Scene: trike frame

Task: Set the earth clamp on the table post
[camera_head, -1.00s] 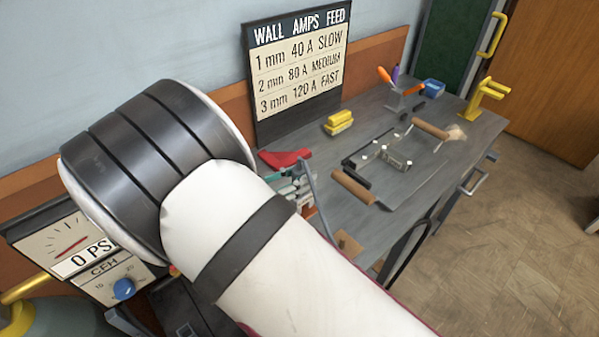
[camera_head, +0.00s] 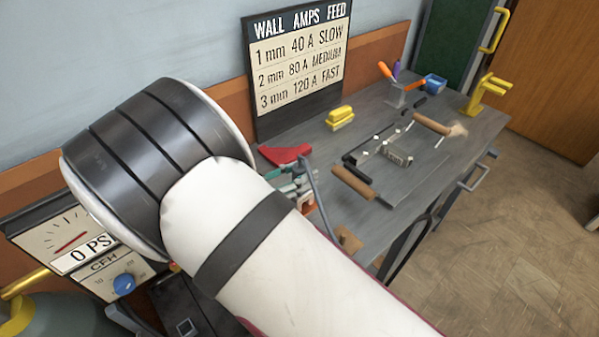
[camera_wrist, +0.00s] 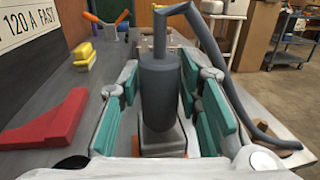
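In the wrist view a dark grey upright cylinder on a squarish grey base, with a bent grey cable over its top, is probably the earth clamp (camera_wrist: 160,85). The teal-padded fingers of my gripper (camera_wrist: 158,100) stand on both sides of it, close to its sides. I cannot tell whether the pads touch it. In the head view my white arm hides most of the gripper (camera_head: 290,183); the grey cable (camera_head: 313,182) and some orange-red show there. I cannot pick out the table post for certain; a yellow stand (camera_head: 488,94) is at the table's far right corner.
The grey table (camera_head: 440,175) carries a red angled piece (camera_head: 285,154), yellow blocks (camera_head: 340,117), wooden-handled tools (camera_head: 352,182) and a tool holder (camera_head: 396,95). A sign (camera_head: 298,70) stands along the wall. A gauge panel (camera_head: 85,250) is at lower left. Floor right of the table is clear.

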